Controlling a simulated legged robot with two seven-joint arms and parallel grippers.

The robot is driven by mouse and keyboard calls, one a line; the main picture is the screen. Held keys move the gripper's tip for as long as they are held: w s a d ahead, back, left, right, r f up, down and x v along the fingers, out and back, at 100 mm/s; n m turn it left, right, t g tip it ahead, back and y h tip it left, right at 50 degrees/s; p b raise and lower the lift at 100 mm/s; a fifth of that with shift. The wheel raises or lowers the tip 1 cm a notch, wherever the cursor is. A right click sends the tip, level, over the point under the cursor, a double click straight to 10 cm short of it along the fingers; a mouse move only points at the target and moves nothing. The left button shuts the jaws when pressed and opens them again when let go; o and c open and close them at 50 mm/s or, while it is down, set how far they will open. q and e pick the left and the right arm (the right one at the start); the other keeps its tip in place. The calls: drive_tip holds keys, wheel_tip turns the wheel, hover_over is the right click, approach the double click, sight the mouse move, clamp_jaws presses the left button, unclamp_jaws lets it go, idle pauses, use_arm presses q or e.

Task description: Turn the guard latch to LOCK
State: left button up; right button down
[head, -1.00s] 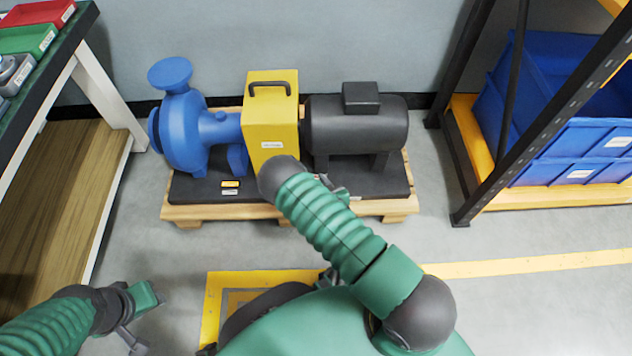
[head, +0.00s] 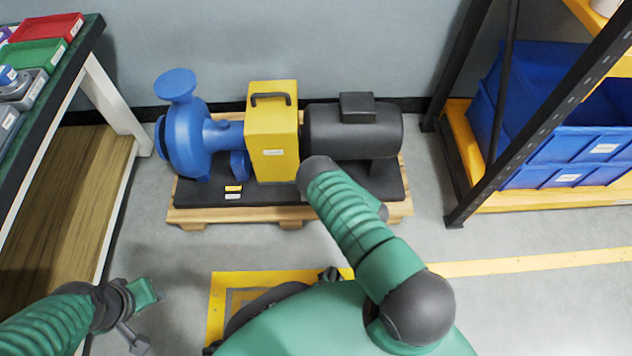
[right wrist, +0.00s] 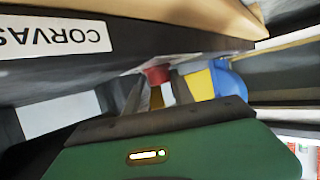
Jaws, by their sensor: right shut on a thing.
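The yellow guard (head: 272,130) stands between the blue pump (head: 187,135) and the dark motor (head: 352,131) on a black base (head: 255,196). My right arm reaches toward the guard's right side in the head view, and its gripper is hidden there behind the arm. In the right wrist view my right gripper (right wrist: 157,90) is shut on a small red part (right wrist: 157,74), which looks like the guard latch. Its lettering and the LOCK mark cannot be seen. My left gripper (head: 146,305) is low at the left, away from the pump; its fingers are unclear.
A wooden pallet (head: 240,214) carries the base. A bench (head: 125,110) with small trays stands at the left. A dark rack (head: 480,140) with blue bins (head: 560,148) stands at the right. Open floor (head: 430,228) lies in front of the pallet.

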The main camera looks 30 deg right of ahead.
drive_tip(key=n+y, duration=0.1)
drive_tip(key=n+g+y, duration=0.1)
drive_tip(key=shift+w+d+n+y+p, duration=0.1)
drive_tip(key=shift+d+n+y+p, duration=0.1)
drive_tip(key=shift+n+y+p, duration=0.15)
drive_tip(key=shift+d+f+n+g+y, duration=0.1)
drive_tip(key=shift+n+g+y, duration=0.7)
drive_tip(key=shift+n+y, duration=0.35)
drive_tip(key=shift+b, duration=0.3)
drive_tip(key=c, duration=1.1)
unclamp_jaws()
drive_tip(key=shift+o, duration=0.2)
drive_tip(key=shift+d, duration=0.1)
